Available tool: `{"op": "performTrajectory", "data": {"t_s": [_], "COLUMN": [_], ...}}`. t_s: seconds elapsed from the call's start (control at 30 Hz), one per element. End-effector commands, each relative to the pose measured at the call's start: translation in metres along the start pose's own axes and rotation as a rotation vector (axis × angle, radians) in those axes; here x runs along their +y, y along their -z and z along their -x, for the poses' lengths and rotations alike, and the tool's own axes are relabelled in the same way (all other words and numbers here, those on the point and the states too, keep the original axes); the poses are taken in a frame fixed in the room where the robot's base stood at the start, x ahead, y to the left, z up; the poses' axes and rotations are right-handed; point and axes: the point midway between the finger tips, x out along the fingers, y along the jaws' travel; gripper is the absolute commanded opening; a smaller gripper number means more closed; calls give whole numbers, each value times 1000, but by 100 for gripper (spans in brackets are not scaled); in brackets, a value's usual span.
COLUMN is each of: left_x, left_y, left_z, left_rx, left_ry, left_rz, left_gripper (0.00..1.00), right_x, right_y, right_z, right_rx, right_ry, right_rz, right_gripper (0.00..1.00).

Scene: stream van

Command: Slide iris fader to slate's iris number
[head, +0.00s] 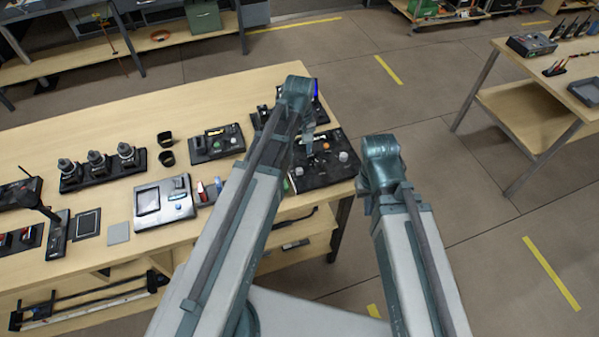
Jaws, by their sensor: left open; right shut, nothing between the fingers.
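A black control panel (342,172) with pale knobs and small coloured parts lies at the right end of the wooden table. I cannot pick out the iris fader on it, and I cannot read any slate or iris number. My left gripper (309,140) is over the far left part of this panel, open, pointing down; its arm hides the panel's left side. I cannot tell whether it touches the panel. My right gripper (369,190) is shut and empty, right of the panel and past the table's right end; its fingers are mostly hidden by its wrist.
Another table (540,118) stands at right. The floor between is clear.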

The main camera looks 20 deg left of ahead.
Motion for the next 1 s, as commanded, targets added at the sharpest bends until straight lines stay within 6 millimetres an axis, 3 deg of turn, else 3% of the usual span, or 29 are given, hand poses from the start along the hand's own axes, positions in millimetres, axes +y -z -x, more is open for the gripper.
{"op": "performTrajectory", "data": {"t_s": [0.03, 0.5, 0.7, 1.0], "left_x": [0, 0, 0, 0], "left_y": [0, 0, 0, 0], "left_z": [-16, -81, -93, -92], "left_rx": [0, 0, 0, 0], "left_ry": [0, 0, 0, 0], "left_rz": [0, 0, 0, 0], "left_gripper": [57, 57, 57, 56], "right_x": [-2, -8, -9, -9], "right_y": [1, 5, 5, 5], "right_z": [-16, -80, -92, -91], "right_rx": [0, 0, 0, 0], "right_ry": [0, 0, 0, 0], "right_rz": [0, -2, -2, -2], "right_gripper": [0, 0, 0, 0]}}
